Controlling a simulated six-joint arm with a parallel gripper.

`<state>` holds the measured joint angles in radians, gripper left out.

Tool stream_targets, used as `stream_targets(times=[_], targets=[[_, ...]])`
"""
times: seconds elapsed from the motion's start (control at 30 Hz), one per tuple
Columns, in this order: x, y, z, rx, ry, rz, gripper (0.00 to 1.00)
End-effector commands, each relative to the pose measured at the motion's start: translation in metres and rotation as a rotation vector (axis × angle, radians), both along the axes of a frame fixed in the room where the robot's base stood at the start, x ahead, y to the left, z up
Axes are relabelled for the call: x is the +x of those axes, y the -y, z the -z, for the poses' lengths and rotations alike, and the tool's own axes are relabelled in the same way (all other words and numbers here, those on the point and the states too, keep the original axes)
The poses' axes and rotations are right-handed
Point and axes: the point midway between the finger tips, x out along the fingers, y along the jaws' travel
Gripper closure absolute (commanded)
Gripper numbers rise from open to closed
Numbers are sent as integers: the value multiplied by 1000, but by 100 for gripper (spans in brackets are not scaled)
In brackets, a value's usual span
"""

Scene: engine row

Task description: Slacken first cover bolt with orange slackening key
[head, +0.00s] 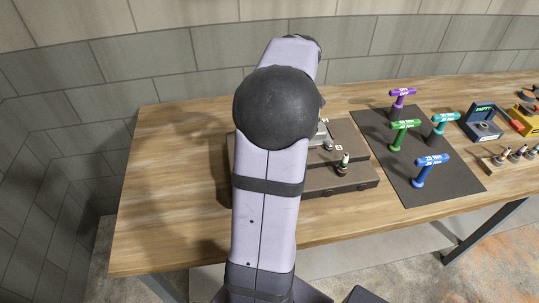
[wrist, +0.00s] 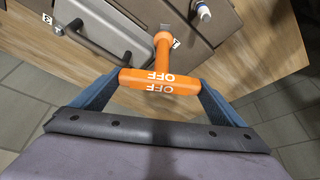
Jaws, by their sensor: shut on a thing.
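My gripper (wrist: 160,86) is shut on the orange slackening key (wrist: 158,60), with one finger at each end of its crossbar, which reads OFF. The key's shank points away from me toward the brown engine block (wrist: 222,28). I cannot tell whether its tip touches a bolt. The block also shows in the head view (head: 345,183), partly hidden behind my arm, which hides my gripper and the key there. A bolt with a pale top (wrist: 203,10) stands up from the block in the wrist view. A grey bar handle (wrist: 92,42) lies left of the key.
On a dark mat (head: 440,192) right of the block stand purple (head: 402,92), green (head: 404,125), teal (head: 445,118) and blue (head: 432,158) T-handled keys. A box marked EMPTY (head: 483,122) and a small wooden rack (head: 497,163) are farther right. The table's left end (head: 165,190) is clear.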

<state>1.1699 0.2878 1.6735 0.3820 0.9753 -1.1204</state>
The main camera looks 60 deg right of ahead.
Motion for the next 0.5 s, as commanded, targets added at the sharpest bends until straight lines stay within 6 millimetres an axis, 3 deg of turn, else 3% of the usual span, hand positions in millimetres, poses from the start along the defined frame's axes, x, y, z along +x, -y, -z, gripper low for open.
stream_targets(times=[0.5], targets=[[1, 1, -5, -5, 2, 468, 33]])
